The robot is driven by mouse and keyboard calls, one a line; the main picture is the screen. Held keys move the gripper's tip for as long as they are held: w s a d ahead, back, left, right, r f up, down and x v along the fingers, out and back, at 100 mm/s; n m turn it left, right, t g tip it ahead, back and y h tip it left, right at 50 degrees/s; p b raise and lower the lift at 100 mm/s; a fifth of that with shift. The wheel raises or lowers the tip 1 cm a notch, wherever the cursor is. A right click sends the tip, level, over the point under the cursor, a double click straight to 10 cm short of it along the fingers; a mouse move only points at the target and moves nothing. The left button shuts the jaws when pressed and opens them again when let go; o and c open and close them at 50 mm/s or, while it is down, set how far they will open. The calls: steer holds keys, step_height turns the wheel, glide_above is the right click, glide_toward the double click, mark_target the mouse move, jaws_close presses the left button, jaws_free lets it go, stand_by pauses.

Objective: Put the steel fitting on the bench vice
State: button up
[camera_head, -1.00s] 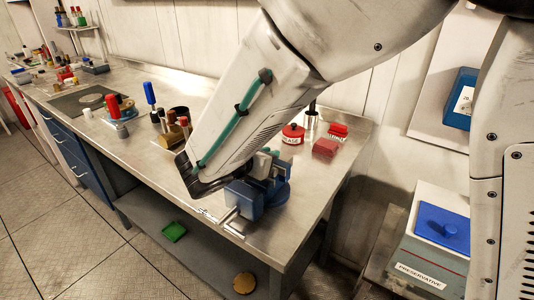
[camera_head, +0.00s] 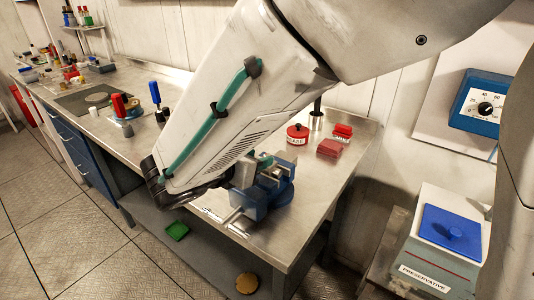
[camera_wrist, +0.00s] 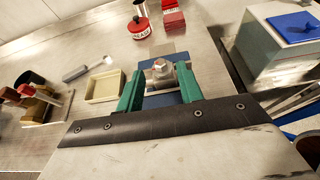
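The steel fitting (camera_wrist: 160,69) is a grey metal piece with a hex-shaped top. In the wrist view it lies between the green fingers of my gripper (camera_wrist: 162,82), over the blue bench vice (camera_wrist: 166,99). I cannot tell whether the fingers press on it or whether it rests on the vice. The bench vice (camera_head: 249,203) stands at the near right corner of the steel bench in the head view. My gripper (camera_head: 262,161) shows there only as bits of green by the vice top, partly hidden by my arm. The fitting is not clear in the head view.
A red can (camera_head: 297,135) and a red box (camera_head: 329,148) stand behind the vice. A cream tray (camera_wrist: 104,87) lies left of my gripper. A wooden block with tools (camera_wrist: 38,106) is further left. A preservative box (camera_head: 436,240) stands right of the bench.

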steer(key=v, duration=0.5)
steer(key=shift+r, duration=0.1)
steer(key=s+d+r+m+g, duration=0.15)
steer(key=d+m+g, duration=0.25)
steer(key=d+m, duration=0.5)
steer(key=s+d+r+m+g, duration=0.1)
steer(key=s+d+m+g, duration=0.25)
steer(key=d, duration=0.95)
steer(key=s+d+m+g+y, duration=0.1)
steer(key=s+d+m+y, duration=0.3)
steer(key=s+m, duration=0.2)
steer(key=s+d+m+g+y, duration=0.1)
steer(key=s+d+m+y, duration=0.3)
steer(key=s+m, duration=0.3)
steer(key=m, duration=0.3)
steer(key=shift+s, duration=0.25)
steer(key=shift+f, duration=0.1)
